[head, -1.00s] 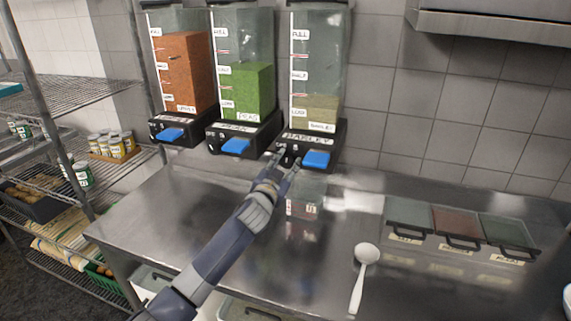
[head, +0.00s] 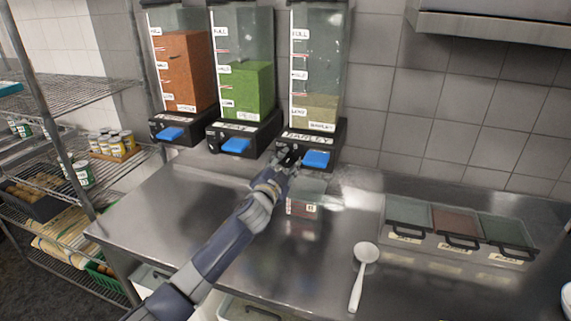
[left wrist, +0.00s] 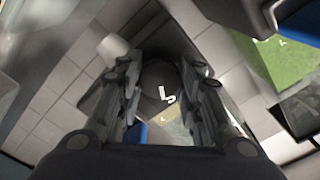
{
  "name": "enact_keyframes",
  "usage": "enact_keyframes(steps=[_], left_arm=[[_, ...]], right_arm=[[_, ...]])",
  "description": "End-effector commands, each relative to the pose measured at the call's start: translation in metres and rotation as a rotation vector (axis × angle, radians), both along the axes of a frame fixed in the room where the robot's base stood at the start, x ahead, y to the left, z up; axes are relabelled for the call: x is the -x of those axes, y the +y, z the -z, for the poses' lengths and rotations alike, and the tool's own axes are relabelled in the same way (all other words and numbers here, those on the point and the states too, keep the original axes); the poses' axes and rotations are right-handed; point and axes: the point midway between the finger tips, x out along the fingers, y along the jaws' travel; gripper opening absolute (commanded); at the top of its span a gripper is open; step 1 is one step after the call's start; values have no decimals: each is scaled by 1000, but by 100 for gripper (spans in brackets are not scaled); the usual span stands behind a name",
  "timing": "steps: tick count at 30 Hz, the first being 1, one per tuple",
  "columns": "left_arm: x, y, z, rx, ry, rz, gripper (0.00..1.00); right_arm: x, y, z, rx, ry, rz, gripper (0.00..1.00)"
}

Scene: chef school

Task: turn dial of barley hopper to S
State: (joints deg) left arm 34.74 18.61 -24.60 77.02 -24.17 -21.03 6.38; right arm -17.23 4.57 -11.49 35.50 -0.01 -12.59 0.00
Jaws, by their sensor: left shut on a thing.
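The barley hopper (head: 318,70) is the rightmost of three clear hoppers on the wall, with pale grain low inside. Its black base carries a "BARLEY" label and a blue lever (head: 316,159). My left gripper (head: 288,158) is at the left part of this base, left of the lever. In the left wrist view its two fingers stand on either side of a round black dial (left wrist: 160,80) and are shut on it. A white mark shows on the dial, but I cannot read its setting surely. In the head view the fingers mostly hide the dial. My right gripper is out of view.
Two more hoppers, one orange (head: 185,70) and one green (head: 247,85), hang to the left. A clear container (head: 306,200) stands below the barley hopper. A white spoon (head: 361,275) and lidded bins (head: 455,235) are on the steel counter. A wire shelf stands at far left.

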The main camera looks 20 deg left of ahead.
Motion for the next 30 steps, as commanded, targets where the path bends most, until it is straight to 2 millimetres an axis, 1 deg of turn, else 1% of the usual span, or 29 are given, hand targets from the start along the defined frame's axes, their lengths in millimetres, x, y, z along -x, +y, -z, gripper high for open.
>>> enact_keyframes(steps=[5,6,8,9,18,22,26,30], left_arm=[[0,0,0,0,0,-1,9],[0,0,0,1,0,-1,38],[0,0,0,1,0,-1,51],[0,0,0,1,0,-1,54],[0,0,0,1,0,0,54],[5,1,1,1,1,-1,54],[19,2,1,1,1,-1,54],[42,2,2,0,1,0,54]], right_arm=[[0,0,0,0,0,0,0],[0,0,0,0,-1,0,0],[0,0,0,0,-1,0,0],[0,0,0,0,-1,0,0],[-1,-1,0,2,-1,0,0],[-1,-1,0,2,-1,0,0],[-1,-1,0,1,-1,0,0],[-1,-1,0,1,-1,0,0]])
